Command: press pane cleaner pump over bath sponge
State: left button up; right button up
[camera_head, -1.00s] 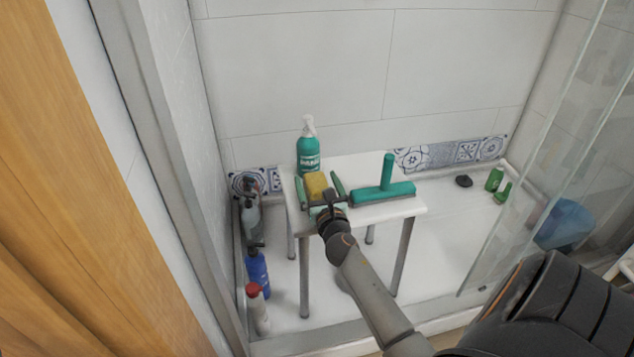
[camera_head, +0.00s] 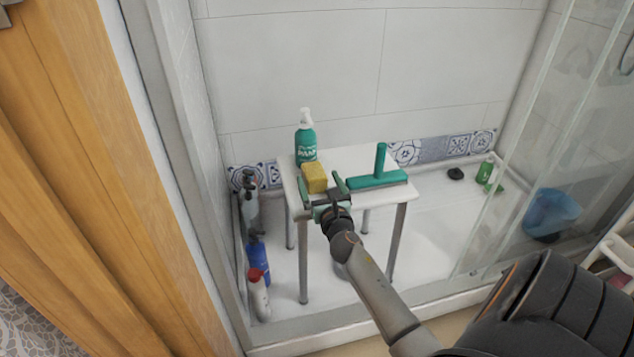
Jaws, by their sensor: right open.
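The pane cleaner (camera_head: 305,146) is a teal bottle with a white pump head (camera_head: 305,117). It stands upright at the back left of a small white table. My right gripper (camera_head: 321,188) is at the table's front left edge, open. Its two green fingers point toward the sponge, one at each side of its near end. I cannot tell whether they touch it. My left gripper is not in view.
A teal squeegee (camera_head: 377,180) lies on the table (camera_head: 350,158) right of the gripper, its handle pointing up. Several bottles, one blue (camera_head: 258,262), stand on the floor at left. A glass panel (camera_head: 530,150) and a blue bucket (camera_head: 551,214) are at right.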

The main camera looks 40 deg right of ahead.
aim_at(304, 112)
jog(key=k+j, duration=0.2)
jog(key=j+z, duration=0.1)
jog(key=z, duration=1.25)
